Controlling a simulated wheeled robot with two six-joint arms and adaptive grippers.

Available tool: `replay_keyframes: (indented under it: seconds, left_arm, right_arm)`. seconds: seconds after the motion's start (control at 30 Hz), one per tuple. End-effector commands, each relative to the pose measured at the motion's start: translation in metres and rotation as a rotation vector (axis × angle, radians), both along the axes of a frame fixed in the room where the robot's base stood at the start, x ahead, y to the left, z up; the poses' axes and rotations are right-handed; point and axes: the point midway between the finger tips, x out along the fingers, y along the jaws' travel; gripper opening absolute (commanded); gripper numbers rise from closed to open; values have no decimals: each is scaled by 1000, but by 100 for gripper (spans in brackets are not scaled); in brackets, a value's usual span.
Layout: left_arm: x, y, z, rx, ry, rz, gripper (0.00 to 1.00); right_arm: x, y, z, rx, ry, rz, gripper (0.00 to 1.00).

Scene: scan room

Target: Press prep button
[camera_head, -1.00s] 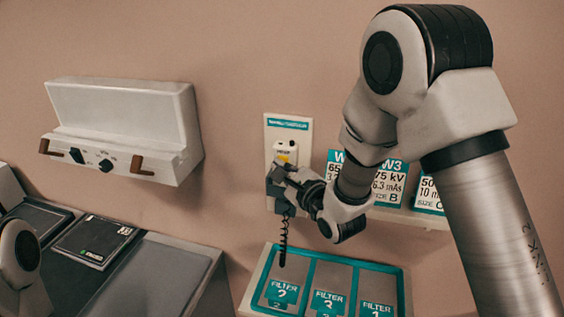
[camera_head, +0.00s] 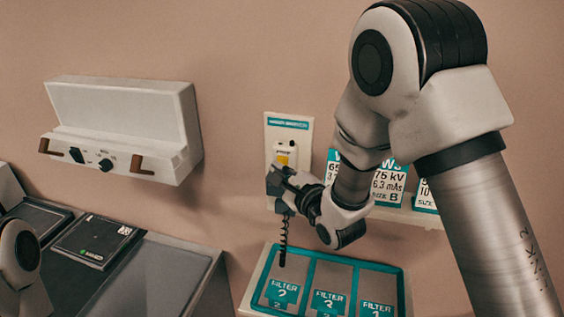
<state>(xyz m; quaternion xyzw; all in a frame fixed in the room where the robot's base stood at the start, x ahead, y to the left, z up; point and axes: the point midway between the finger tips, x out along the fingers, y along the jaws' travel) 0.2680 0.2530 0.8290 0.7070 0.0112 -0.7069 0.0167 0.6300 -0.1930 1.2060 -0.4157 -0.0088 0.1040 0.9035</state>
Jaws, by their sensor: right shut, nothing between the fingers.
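A white wall plate with a teal label strip (camera_head: 288,124) is on the wall at the middle. A white hand switch (camera_head: 284,146) with a yellow label hangs on it, and a coiled black cord (camera_head: 283,240) runs down below. A small dark spot shows near the top of the switch; I cannot tell whether this is the prep button. My right gripper (camera_head: 277,184) is shut and empty in front of the lower part of the switch, hiding it. I cannot tell whether it touches the switch. Of my left arm only a link shows at the lower left; its gripper is out of view.
A tray of filters (camera_head: 330,285) stands below the switch. Cards (camera_head: 390,183) stand on a wall shelf behind my right arm. A white wall box (camera_head: 125,125) with knobs is at the left, above a console with a black panel (camera_head: 97,242).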

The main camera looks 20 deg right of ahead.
Motion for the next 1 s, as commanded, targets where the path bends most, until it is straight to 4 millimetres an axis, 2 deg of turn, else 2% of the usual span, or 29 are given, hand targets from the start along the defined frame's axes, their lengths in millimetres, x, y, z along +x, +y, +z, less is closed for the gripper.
replay_keyframes:
  seconds: [0.27, 0.73, 1.0]
  left_arm:
    - [0, 0, 0, 0, 0, 0, 40]
    - [0, 0, -1, 0, 0, 0, 40]
    - [0, 0, -1, 0, 0, 0, 40]
  right_arm:
    - [-1, 1, 0, -1, 1, 1, 0]
    - [-38, 26, -1, -2, 2, 1, 0]
    - [-41, 28, 0, 1, 0, 0, 0]
